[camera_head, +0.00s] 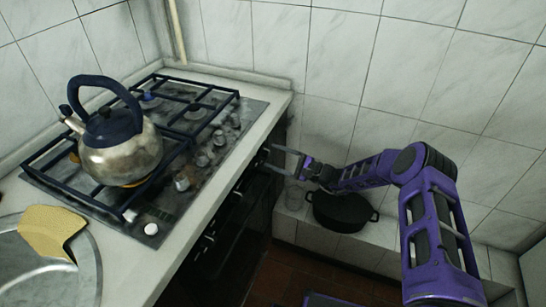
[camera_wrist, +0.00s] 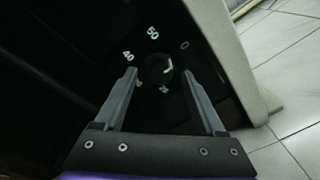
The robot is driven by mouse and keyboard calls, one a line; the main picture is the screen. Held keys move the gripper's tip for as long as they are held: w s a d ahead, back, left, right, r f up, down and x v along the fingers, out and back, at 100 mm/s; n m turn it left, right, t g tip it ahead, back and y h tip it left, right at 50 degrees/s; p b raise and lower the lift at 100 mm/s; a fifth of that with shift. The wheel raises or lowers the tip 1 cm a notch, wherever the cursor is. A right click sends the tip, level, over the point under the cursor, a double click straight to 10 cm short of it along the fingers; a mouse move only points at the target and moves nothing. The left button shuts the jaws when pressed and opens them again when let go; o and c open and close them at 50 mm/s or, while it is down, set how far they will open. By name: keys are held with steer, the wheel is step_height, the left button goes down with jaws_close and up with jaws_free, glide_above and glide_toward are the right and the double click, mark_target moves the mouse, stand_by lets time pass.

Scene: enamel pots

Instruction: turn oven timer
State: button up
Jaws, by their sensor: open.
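The oven timer is a small dark round knob (camera_wrist: 159,67) with a light pointer mark, on the black panel of the oven front. Pale numbers, among them 40 and 50, and a 0 stand around it in the wrist view. My gripper (camera_wrist: 160,74) is open, with one finger on each side of the knob. I cannot tell whether the fingers touch it. In the head view my gripper (camera_head: 270,158) is at the far upper end of the oven front (camera_head: 226,232), just below the counter edge. The timer is too small and dark to make out there.
A kettle (camera_head: 120,158) stands on the gas hob (camera_head: 218,112) above the oven. A black pot (camera_head: 343,212) sits on a tiled ledge below my arm, beside a glass (camera_head: 294,196).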

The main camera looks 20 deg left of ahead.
steer(key=shift+w+a, duration=0.1)
steer(key=shift+a, duration=0.55)
jaws_close()
